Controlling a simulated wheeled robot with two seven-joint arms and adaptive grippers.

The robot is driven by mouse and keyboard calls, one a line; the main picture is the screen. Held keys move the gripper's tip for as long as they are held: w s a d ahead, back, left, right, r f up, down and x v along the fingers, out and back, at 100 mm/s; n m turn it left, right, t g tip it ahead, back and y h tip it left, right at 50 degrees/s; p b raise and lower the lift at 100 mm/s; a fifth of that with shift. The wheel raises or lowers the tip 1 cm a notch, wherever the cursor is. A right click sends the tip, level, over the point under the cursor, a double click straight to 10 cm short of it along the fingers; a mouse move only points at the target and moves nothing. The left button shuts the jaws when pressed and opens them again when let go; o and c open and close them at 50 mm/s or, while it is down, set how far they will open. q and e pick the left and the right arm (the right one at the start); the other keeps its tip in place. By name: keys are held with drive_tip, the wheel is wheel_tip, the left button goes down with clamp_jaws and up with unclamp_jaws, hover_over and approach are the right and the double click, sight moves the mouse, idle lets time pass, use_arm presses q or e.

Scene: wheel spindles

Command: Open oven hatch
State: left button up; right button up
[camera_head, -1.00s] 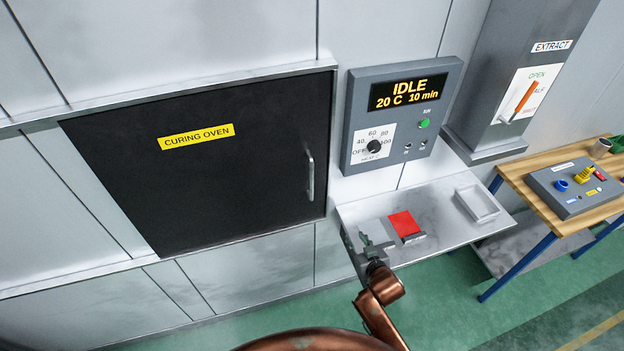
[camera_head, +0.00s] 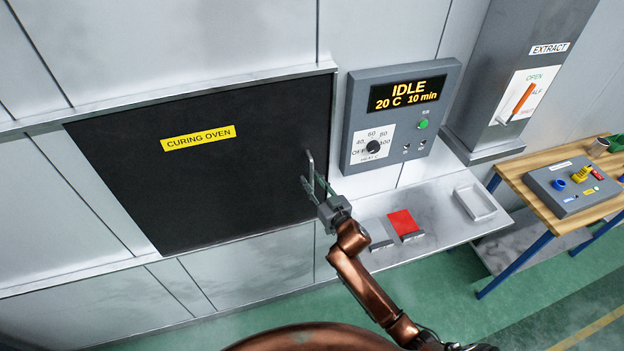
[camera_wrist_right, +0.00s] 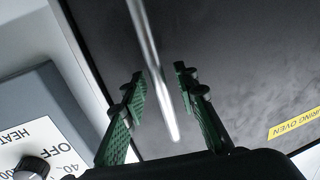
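The curing oven's black hatch (camera_head: 200,165) is shut in the wall and carries a yellow label. Its metal bar handle (camera_head: 310,172) is near the hatch's right edge. My right gripper (camera_head: 318,188) is at the handle's lower part in the head view. In the right wrist view the gripper (camera_wrist_right: 160,95) is open, with its green fingers on either side of the handle (camera_wrist_right: 155,70). I see a gap between each finger and the bar. My left gripper is not in view.
The oven control panel (camera_head: 400,115) reads IDLE and juts out right of the hatch. Below it a shelf (camera_head: 440,222) holds a red block (camera_head: 403,223) and a pale tray (camera_head: 476,202). A wooden bench (camera_head: 530,190) with a switch box stands at the right.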

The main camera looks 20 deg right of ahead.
drive_tip(key=shift+w, duration=0.2)
drive_tip(key=shift+c, duration=0.3)
clamp_jaws()
idle(0.3)
